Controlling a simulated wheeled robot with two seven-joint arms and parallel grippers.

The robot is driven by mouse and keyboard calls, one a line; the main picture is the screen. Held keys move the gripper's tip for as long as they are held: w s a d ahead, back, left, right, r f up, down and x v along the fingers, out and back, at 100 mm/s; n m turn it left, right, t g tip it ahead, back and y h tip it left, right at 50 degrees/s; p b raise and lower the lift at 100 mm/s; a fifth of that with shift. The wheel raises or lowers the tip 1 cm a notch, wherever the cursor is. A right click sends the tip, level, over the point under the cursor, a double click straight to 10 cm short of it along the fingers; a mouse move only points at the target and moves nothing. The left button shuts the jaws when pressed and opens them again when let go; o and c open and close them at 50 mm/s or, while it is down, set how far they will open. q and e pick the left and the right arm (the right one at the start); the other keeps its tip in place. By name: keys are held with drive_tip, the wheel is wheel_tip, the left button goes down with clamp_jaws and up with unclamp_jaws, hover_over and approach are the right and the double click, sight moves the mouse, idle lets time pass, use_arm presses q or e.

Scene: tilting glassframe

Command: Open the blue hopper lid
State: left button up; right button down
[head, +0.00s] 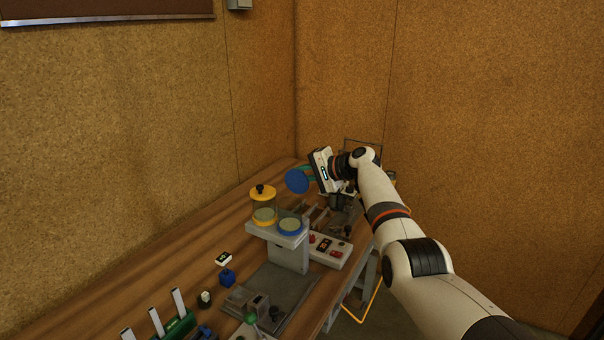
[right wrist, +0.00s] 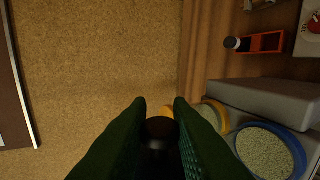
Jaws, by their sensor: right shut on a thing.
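The blue lid (head: 297,181) is off its hopper and tilted nearly on edge in the air. My right gripper (head: 309,174) is shut on it, seemingly by its dark knob (right wrist: 161,128), which shows between the two fingers in the right wrist view. The lid's disc is mostly hidden there by the fingers. The blue hopper (head: 291,226) stands below the lid, its mouth uncovered. The right wrist view shows its blue rim (right wrist: 299,150) around pale grains. My left gripper is not in view.
The yellow hopper (head: 263,193), capped by a yellow lid with a black knob, stands just left of the blue one. A grey stand (head: 287,254) carries both. A control box (head: 330,251) lies to the right. Small tools crowd the front of the wooden bench. Cork walls rise behind.

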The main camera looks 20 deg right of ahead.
drive_tip(key=shift+w+d+f, duration=0.1)
idle(0.5)
drive_tip(key=c, duration=1.4)
unclamp_jaws()
drive_tip(key=shift+o, duration=0.2)
drive_tip(key=b+v, duration=0.2)
drive_tip(key=v, duration=1)
drive_tip(key=shift+b, duration=0.4)
drive_tip(key=shift+w, duration=0.1)
